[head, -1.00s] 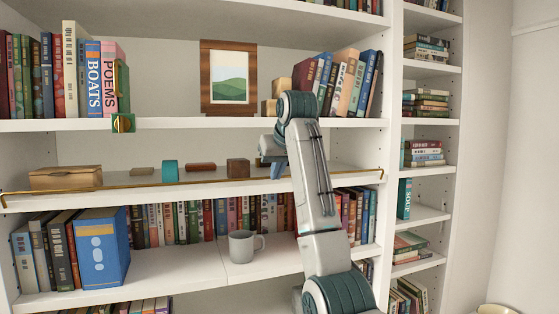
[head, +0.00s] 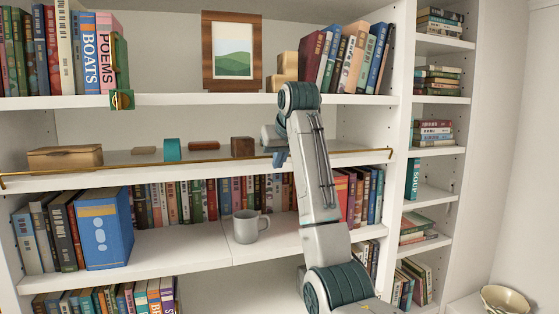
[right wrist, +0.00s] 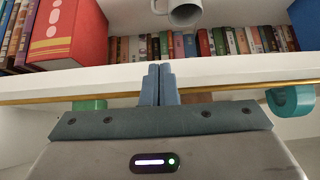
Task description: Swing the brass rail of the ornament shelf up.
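The brass rail (head: 110,173) runs along the front edge of the ornament shelf (head: 120,182), low in front of several small ornaments. My right gripper (head: 278,158) is at this edge, right of the dark wooden block, its fingers pointing down. In the right wrist view, where the scene shows upside down, its two blue fingers (right wrist: 159,84) are together with nothing visible between them. They cross in front of the rail (right wrist: 230,87) and hide a short piece of it. Whether they touch it I cannot tell. My left gripper is out of view.
On the shelf are a wooden box (head: 65,158), a teal ring (head: 172,150) and a dark block (head: 243,147). The shelf below holds books, a blue box (head: 102,228) and a grey mug (head: 245,227). A framed picture (head: 232,52) and books stand above.

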